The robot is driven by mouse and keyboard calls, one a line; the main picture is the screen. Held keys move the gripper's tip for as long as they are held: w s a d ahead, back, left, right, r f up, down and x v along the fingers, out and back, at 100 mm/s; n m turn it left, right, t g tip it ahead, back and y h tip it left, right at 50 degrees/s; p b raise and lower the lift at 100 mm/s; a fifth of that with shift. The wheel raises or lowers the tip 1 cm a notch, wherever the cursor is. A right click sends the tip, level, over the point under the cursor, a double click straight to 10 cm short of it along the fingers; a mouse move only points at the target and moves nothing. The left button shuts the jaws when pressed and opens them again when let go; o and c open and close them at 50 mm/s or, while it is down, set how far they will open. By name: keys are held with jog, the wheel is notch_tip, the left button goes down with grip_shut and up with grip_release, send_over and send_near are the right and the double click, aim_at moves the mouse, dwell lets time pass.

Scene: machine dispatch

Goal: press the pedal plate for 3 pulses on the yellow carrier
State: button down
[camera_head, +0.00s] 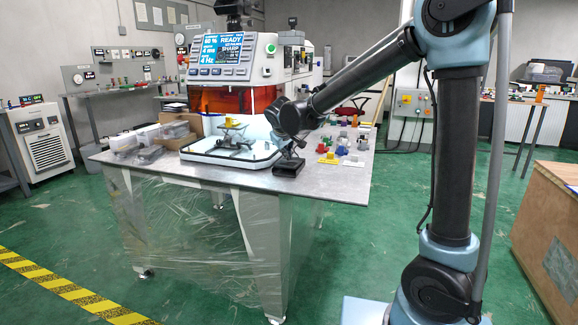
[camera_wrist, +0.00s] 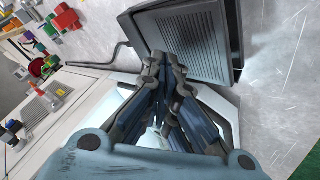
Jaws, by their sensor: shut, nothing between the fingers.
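The pedal plate (camera_head: 289,168) is a dark, ribbed rectangular plate on a black base near the table's front edge. It fills the upper middle of the wrist view (camera_wrist: 193,40), with a cable leading left. My gripper (camera_wrist: 165,65) is shut and empty, its fingertips close to the plate's near edge. I cannot tell whether they touch it. In the head view my gripper (camera_head: 291,148) is small and dark, just above the plate. A yellow piece (camera_head: 232,123), perhaps the yellow carrier, sits on a fixture in the machine's white-rimmed tray (camera_head: 215,158).
The machine's display (camera_head: 222,50) reads READY, with 60 % and 4 Hz. Several small coloured parts (camera_head: 343,150) stand on the table right of the pedal plate. Clear boxes (camera_head: 138,145) are on the left. A wooden crate (camera_head: 548,235) stands at the right.

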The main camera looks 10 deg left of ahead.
aim_at(287, 162)
jog(key=shift+r, duration=0.25)
jog(key=shift+w+r, duration=0.15)
jog(key=shift+r, duration=1.05)
jog(key=shift+w+r, duration=0.1)
jog(key=shift+r, duration=1.1)
jog(key=shift+r, duration=0.1)
dwell(0.3)
jog(key=r, duration=0.3)
jog(key=shift+w+r, duration=0.25)
jog(key=shift+s+f, duration=0.15)
jog(key=shift+f, duration=1.3)
jog(key=shift+s+f, duration=0.15)
jog(key=shift+f, duration=1.35)
jog(key=shift+s+f, duration=0.15)
jog(key=shift+f, duration=1.3)
